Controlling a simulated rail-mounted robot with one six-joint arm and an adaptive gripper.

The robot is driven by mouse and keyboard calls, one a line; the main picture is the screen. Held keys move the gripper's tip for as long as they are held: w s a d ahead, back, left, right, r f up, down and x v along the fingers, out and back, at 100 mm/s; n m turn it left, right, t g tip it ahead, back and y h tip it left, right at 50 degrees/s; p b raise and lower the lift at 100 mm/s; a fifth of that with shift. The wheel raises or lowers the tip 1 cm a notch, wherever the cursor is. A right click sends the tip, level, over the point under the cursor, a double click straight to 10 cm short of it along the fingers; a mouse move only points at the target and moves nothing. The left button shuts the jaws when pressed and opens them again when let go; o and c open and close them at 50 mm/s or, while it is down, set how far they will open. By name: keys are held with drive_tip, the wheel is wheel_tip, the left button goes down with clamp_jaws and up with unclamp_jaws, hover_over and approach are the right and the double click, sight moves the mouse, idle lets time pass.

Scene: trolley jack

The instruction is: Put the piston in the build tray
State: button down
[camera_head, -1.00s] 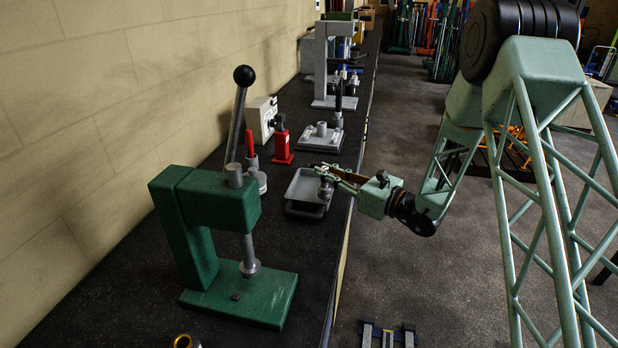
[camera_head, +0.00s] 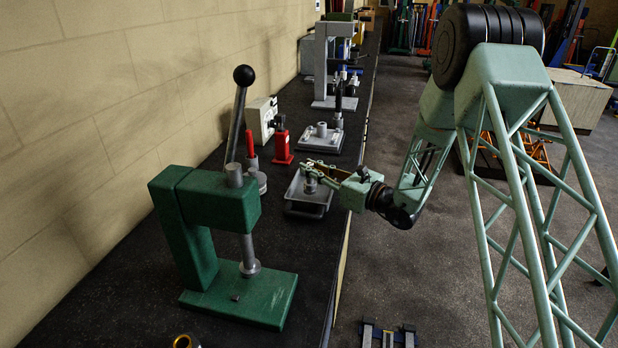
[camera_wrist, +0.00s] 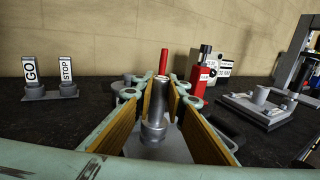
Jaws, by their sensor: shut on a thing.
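The piston (camera_head: 311,184) is a grey stepped cylinder, upright in my gripper (camera_head: 313,171). In the wrist view the piston (camera_wrist: 157,108) stands between the two tan finger pads, its wider foot lower down. My gripper is shut on it. The build tray (camera_head: 294,207) is a shallow grey tray on the dark bench, and the piston is over its inside area. In the wrist view grey tray floor (camera_wrist: 158,152) shows below the piston. I cannot tell whether the piston's foot touches the tray floor.
A green press (camera_head: 225,225) with a lever stands in front of the tray. A red bottle-shaped part (camera_head: 281,142) and a grey fixture plate (camera_head: 320,139) are behind it. GO (camera_wrist: 31,75) and STOP (camera_wrist: 66,74) signs show in the wrist view. The bench edge runs along the right.

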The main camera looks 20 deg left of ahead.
drive_tip(key=shift+a+f, duration=0.3)
drive_tip(key=shift+f, duration=1.45)
drive_tip(key=shift+f+b, duration=0.15)
drive_tip(key=shift+b, duration=0.2)
drive_tip(key=c, duration=2.6)
unclamp_jaws()
drive_tip(key=v, duration=1.2)
drive_tip(key=shift+p, duration=0.35)
drive_tip(key=shift+r, duration=0.25)
